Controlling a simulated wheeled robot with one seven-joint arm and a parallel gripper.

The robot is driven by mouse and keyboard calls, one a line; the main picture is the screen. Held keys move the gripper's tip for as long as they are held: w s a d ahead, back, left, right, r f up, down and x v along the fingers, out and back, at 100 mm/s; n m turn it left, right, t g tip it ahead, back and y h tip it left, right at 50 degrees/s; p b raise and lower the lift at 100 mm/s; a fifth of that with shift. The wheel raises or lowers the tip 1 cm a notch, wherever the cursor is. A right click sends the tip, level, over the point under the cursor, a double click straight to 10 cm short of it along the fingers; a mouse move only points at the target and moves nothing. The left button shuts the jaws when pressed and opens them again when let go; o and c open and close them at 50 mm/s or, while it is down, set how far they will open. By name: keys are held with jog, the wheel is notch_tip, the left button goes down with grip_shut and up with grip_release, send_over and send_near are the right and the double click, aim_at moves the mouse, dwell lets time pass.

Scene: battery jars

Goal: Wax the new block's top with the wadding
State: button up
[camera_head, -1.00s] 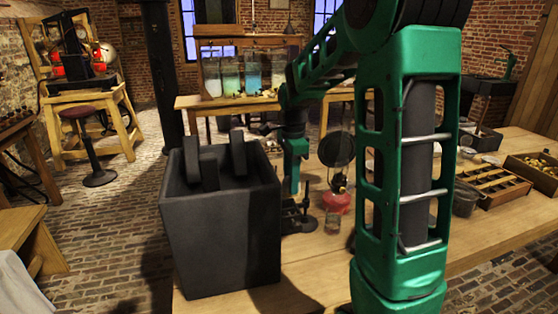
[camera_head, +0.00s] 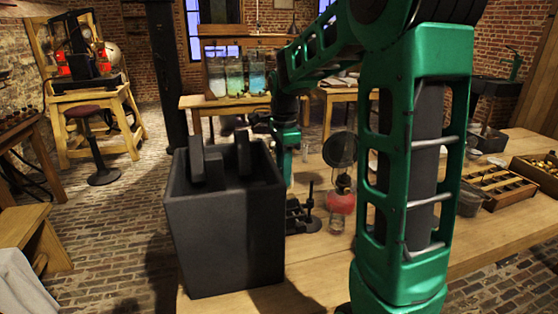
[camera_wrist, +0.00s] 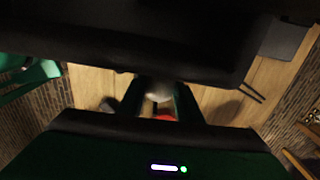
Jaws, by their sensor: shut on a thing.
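A large dark box-shaped jar (camera_head: 228,235) stands at the table's near left edge. Two dark slabs, one at its left (camera_head: 197,163) and one at its right (camera_head: 243,158), stick up above its rim; I cannot tell which block is the new one. A wide dark shape fills the top of that view.
A red-based lamp (camera_head: 341,201) with a dark round disc above it and a small dark stand (camera_head: 300,215) are right of the jar. A wooden compartment tray (camera_head: 497,186) lies at the right. The table's front right is clear.

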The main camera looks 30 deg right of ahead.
jog(key=shift+r, duration=2.2)
jog(key=shift+s+d, duration=0.1)
jog(key=shift+d, duration=0.1)
